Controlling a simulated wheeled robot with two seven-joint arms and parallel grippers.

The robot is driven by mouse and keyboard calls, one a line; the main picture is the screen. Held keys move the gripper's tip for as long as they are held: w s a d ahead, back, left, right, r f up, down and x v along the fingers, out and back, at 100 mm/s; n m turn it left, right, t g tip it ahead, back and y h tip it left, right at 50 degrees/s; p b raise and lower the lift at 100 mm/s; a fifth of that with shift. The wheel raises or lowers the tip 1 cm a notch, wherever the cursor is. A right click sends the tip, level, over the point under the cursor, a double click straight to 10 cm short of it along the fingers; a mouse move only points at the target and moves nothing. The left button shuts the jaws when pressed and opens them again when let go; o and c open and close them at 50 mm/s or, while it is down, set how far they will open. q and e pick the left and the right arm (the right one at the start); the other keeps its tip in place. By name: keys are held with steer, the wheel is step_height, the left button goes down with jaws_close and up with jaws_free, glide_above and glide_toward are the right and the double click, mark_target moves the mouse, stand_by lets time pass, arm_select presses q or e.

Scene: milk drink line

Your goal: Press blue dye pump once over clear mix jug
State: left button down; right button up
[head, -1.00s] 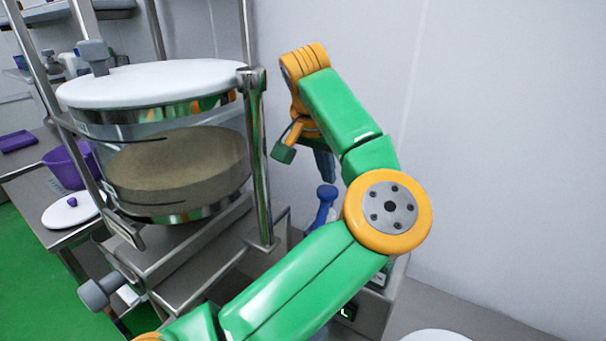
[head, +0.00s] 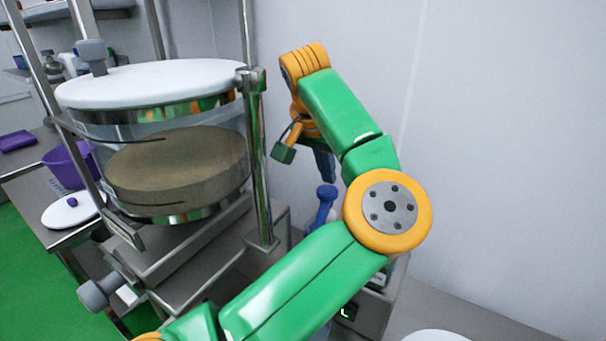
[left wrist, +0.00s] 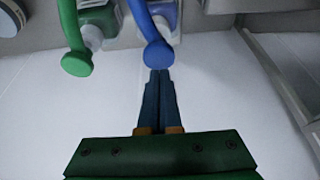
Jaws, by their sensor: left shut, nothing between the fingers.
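The blue dye pump (head: 325,203) stands behind my left forearm, its nozzle head upright above a bottle mostly hidden by the arm. In the left wrist view the blue pump head (left wrist: 158,52) is at the top middle. My left gripper (head: 327,174) is shut and empty, its blue fingers pointing down just above the pump in the head view. In the left wrist view the closed fingertips (left wrist: 158,74) reach the edge of the blue pump head; I cannot tell if they touch. I cannot make out the clear mix jug. My right gripper is out of view.
A green pump (left wrist: 77,62) stands beside the blue one. A large clear tank with a white lid (head: 150,82) and steel posts (head: 258,160) stands left of my arm. A purple bucket (head: 66,168) is further left. A plain wall (head: 500,140) is behind.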

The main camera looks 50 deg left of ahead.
arm_select(q)
steer(key=shift+f, duration=0.1)
stand_by(0.4)
steer(key=shift+f+b, duration=1.05)
steer(key=shift+f, duration=0.3)
step_height(320, 180, up, 3)
steer(key=p, duration=0.3)
steer(key=shift+f, duration=0.1)
